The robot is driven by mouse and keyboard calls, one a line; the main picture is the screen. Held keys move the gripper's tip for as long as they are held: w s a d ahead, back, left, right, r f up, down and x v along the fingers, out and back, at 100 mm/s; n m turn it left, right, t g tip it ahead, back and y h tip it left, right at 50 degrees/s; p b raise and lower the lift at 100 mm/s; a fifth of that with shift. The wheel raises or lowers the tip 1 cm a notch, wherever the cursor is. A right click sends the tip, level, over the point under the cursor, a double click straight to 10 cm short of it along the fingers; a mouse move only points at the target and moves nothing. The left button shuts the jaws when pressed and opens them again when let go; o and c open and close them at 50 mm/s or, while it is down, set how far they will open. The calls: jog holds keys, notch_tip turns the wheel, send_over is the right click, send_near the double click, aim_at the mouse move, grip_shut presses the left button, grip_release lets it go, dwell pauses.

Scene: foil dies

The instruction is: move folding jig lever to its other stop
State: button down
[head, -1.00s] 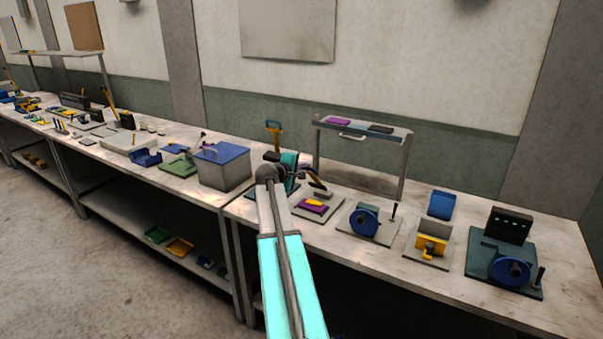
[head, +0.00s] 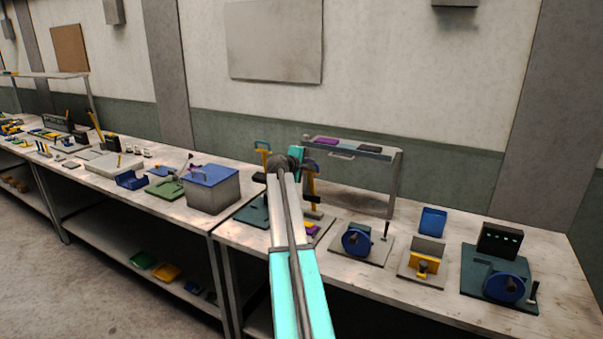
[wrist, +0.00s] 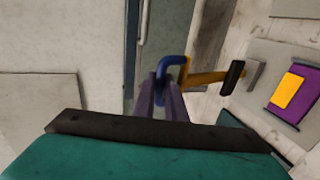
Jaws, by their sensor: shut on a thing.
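The folding jig has a grey plate (wrist: 262,68) with a purple pad (wrist: 297,98) and a yellow piece (wrist: 288,90) on it, at the right of the wrist view. Its yellow lever (wrist: 203,77) runs from a black part near the plate to a blue loop handle (wrist: 172,64). My gripper (wrist: 168,92) has its purple fingers shut on that handle. In the head view the lever (head: 310,182) stands roughly upright beside my gripper (head: 307,166). My arm hides much of the jig; part of its purple pad (head: 312,229) shows.
A raised shelf (head: 350,149) stands behind the jig. A grey box with a blue lid (head: 212,175) is to the left. A blue-wheeled fixture (head: 357,239) and a yellow fixture (head: 422,265) are to the right.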

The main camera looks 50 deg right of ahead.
jog(key=shift+s+d+f, duration=0.15)
jog(key=shift+d, duration=0.25)
jog(key=shift+s+d+f, duration=0.1)
jog(key=shift+s+d, duration=0.05)
jog(key=shift+d, duration=0.2)
jog(key=shift+d+r, duration=0.1)
jog(key=shift+r, duration=0.2)
jog(key=c, duration=2)
grip_release()
jog(key=shift+w+d, duration=0.1)
jog(key=shift+o, duration=0.9)
jog(key=shift+d, duration=0.15)
jog(key=shift+w+a, duration=0.1)
jog(key=shift+a, duration=0.15)
jog(key=shift+w, duration=0.1)
jog(key=shift+a, duration=0.2)
